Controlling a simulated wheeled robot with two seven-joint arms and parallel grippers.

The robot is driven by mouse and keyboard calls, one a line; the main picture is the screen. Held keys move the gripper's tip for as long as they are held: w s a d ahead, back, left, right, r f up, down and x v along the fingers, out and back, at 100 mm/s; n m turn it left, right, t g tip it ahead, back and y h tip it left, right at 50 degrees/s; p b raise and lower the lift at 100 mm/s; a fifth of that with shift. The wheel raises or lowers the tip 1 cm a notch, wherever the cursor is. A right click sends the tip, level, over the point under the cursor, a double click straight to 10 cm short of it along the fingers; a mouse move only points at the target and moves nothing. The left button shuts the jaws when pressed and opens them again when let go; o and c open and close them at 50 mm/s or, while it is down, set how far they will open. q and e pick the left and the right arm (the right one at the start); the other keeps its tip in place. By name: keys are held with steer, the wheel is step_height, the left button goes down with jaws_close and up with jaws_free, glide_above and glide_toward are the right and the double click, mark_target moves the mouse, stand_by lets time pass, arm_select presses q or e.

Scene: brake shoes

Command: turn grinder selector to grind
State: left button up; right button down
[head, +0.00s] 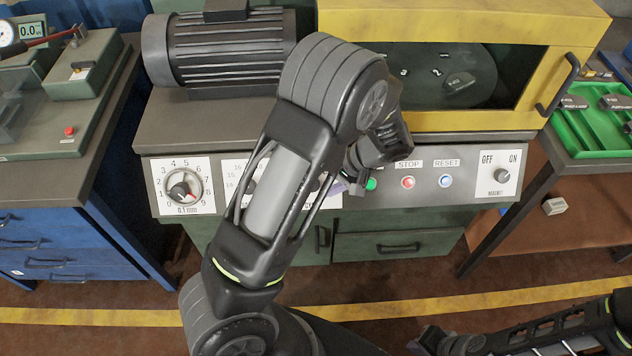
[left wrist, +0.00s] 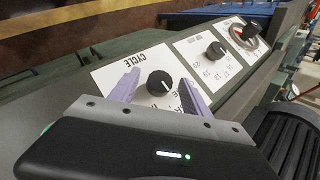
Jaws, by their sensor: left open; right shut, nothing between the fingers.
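The grinder selector is the black knob (left wrist: 160,83) with a white pointer line on a white plate marked CYCLE, seen in the left wrist view. My left gripper (left wrist: 157,79) is open, with one lavender finger on each side of the knob. Contact cannot be told. The plate's lower lettering is partly hidden by the gripper. In the head view my left arm covers the selector, and the left gripper (head: 347,184) shows only partly, by the panel left of the green button. My right gripper (head: 418,342) is shut and empty at the bottom right, away from the panel.
The panel also has a 0.1mm dial (head: 183,188), a green button (head: 371,184), a red STOP button (head: 408,182), a blue RESET button (head: 446,181) and a magnet switch (head: 502,176). A yellow-framed guard (head: 450,122) and motor (head: 235,48) stand above.

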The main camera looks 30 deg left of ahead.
arm_select(q)
steer(key=v, duration=0.7)
steer(key=shift+d+r+b, duration=0.2)
steer(key=shift+b, duration=0.1)
steer(key=d+f+m+t+h, duration=0.45)
steer(key=d+f+h, duration=0.25)
steer(key=d+f, duration=0.75)
steer(key=s+d+f+n+h, duration=0.2)
steer(key=s+f, duration=0.2)
steer(key=s, duration=0.4)
steer(key=s+d+f+n+g+h, duration=0.1)
steer(key=s+d+f+h, duration=0.1)
steer(key=s+f, duration=0.3)
steer(key=s+d, duration=0.1)
steer(key=s, duration=0.3)
steer(key=shift+d+n, duration=0.15)
steer(key=shift+n, duration=0.2)
